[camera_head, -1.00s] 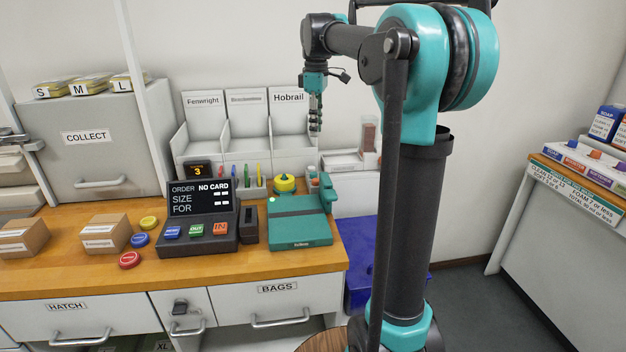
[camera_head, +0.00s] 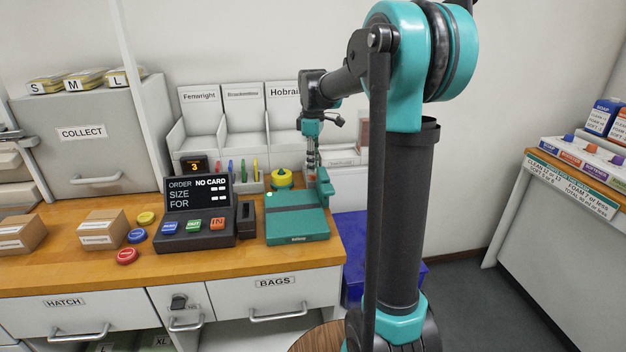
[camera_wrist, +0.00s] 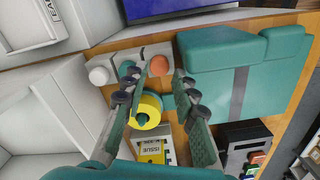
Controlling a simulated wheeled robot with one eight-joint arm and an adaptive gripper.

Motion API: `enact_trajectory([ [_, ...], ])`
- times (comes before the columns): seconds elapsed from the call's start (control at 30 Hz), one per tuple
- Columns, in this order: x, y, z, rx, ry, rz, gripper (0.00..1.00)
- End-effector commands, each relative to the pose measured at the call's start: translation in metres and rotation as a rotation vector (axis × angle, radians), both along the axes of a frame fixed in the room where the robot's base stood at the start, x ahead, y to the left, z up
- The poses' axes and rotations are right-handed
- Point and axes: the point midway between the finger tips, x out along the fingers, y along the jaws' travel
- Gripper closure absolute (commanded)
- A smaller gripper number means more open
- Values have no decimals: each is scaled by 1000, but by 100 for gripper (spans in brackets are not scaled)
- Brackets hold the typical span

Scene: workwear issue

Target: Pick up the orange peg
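An orange round-topped piece, which looks like the orange peg (camera_wrist: 159,65), stands on a pale grey block (camera_wrist: 136,54) in the wrist view. A white round top (camera_wrist: 98,75) and a small teal top (camera_wrist: 126,68) are beside it on the block. My gripper (camera_wrist: 166,68) is open above, and the orange top shows between its fingertips, nearer the left finger. I cannot tell the height gap. In the head view my gripper (camera_head: 312,168) points down behind the green machine, and I cannot make out the orange peg there.
A yellow round piece (camera_wrist: 147,108) is close by the left finger. The green machine (camera_wrist: 215,90) stands to the right of my fingers. The order terminal (camera_head: 197,215) and boxes (camera_head: 103,230) fill the left counter. A side counter (camera_head: 575,180) at right holds coloured knobs.

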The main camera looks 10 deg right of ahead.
Motion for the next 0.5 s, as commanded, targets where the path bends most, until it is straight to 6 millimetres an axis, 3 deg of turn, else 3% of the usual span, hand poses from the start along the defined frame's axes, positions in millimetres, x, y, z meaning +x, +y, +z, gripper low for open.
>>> enact_trajectory([
  [0.2,1,0,-27,0,0,0,72],
  [0.5,1,0,-30,0,0,0,73],
])
